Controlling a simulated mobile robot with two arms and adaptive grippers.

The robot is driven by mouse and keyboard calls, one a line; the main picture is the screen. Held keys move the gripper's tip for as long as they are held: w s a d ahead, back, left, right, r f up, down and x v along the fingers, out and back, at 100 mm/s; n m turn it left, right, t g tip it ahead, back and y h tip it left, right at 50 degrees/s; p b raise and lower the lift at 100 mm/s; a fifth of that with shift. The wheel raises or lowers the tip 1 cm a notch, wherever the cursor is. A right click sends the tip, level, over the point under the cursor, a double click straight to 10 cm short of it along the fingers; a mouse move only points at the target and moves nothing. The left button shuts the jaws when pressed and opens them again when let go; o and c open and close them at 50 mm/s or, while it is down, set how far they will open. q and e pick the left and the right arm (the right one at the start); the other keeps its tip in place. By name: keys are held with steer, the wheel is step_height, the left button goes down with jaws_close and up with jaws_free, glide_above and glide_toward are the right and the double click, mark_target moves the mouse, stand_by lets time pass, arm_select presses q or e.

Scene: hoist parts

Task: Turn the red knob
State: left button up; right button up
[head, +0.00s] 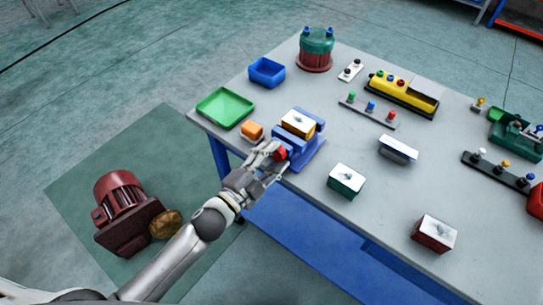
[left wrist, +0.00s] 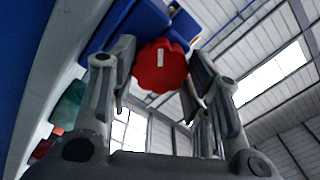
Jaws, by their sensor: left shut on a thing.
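The red knob (head: 281,152) is on the near left side of a blue fixture (head: 310,152) on the table, which holds a yellow block with a white top (head: 298,123). In the left wrist view, the knob (left wrist: 160,66) is round with a scalloped rim and a white mark on its face. My left gripper (head: 274,154) reaches it from the left; its two fingers stand on either side of the knob, shut on it. My right gripper is not in view.
An orange block (head: 252,131) is close beside my left gripper. A green tray (head: 225,107) and a blue tray (head: 267,72) stand further left. A dark red motor (head: 121,205) is on the floor mat.

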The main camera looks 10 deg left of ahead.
arm_select(q)
steer(key=m, duration=0.7)
steer(key=shift+f+b, duration=0.1)
steer(key=shift+b, duration=0.25)
steer(key=m, duration=0.7)
steer(key=shift+f+b, duration=0.1)
steer(key=shift+b, duration=0.25)
steer(key=o, duration=1)
steer(key=v, duration=1.2)
